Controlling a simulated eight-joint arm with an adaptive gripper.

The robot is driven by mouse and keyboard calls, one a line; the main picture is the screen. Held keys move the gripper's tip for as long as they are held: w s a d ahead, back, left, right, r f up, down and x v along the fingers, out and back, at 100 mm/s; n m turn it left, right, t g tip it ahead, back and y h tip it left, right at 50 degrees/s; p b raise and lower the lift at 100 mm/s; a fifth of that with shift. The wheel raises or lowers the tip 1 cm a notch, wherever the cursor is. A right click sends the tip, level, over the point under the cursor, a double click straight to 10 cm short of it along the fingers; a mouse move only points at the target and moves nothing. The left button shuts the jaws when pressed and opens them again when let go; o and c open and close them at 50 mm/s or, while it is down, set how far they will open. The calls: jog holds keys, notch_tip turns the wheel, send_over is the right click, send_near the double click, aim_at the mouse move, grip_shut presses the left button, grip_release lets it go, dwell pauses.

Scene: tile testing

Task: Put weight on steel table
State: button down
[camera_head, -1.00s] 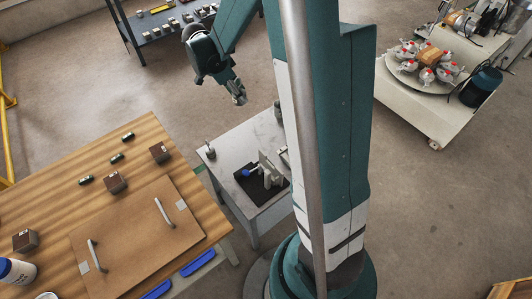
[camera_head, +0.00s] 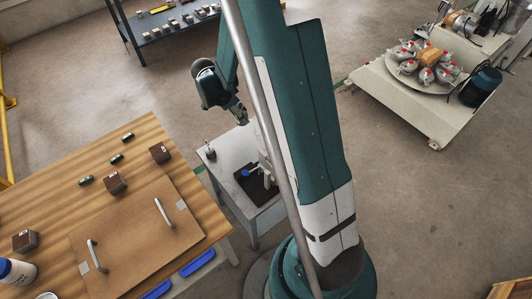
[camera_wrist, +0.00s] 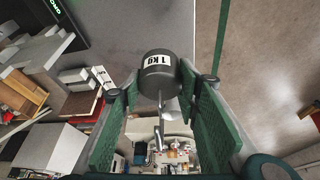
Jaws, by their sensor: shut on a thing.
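The weight (camera_wrist: 157,76) is a dark grey cylinder with a white "1 KG" label and a thin stem. In the wrist view it sits between the green-padded fingertips of my gripper (camera_wrist: 156,92), which is shut on it. In the head view my gripper (camera_head: 241,118) hangs at the far edge of the steel table (camera_head: 223,163), as seen in the picture; its height above the top is hard to judge. The held weight cannot be made out there. The steel table is a small grey metal table, partly hidden behind my arm.
On the steel table are a small metal piece (camera_head: 210,153) at the left corner and a device with a blue knob (camera_head: 246,173) on a black pad. A wooden table (camera_head: 60,200) with dark blocks stands left. A white cart (camera_head: 400,107) stands at the right.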

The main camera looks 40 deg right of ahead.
dwell(0.4)
jog(key=b, duration=0.2)
send_over(247, 135)
jog(key=a, duration=0.2)
jog(key=shift+w+d+f, duration=0.1)
jog(key=shift+f, duration=1.5)
jog(key=shift+w+d+f, duration=0.1)
jog(key=shift+f, duration=1.45)
jog(key=shift+f, duration=0.1)
jog(key=shift+f+b, duration=0.4)
jog(key=shift+f, duration=1.4)
jog(key=shift+f, duration=0.15)
jog(key=c, duration=1.7)
grip_release()
jog(key=shift+r, duration=0.2)
jog(key=p+v, duration=0.3)
jog(key=v, duration=0.9)
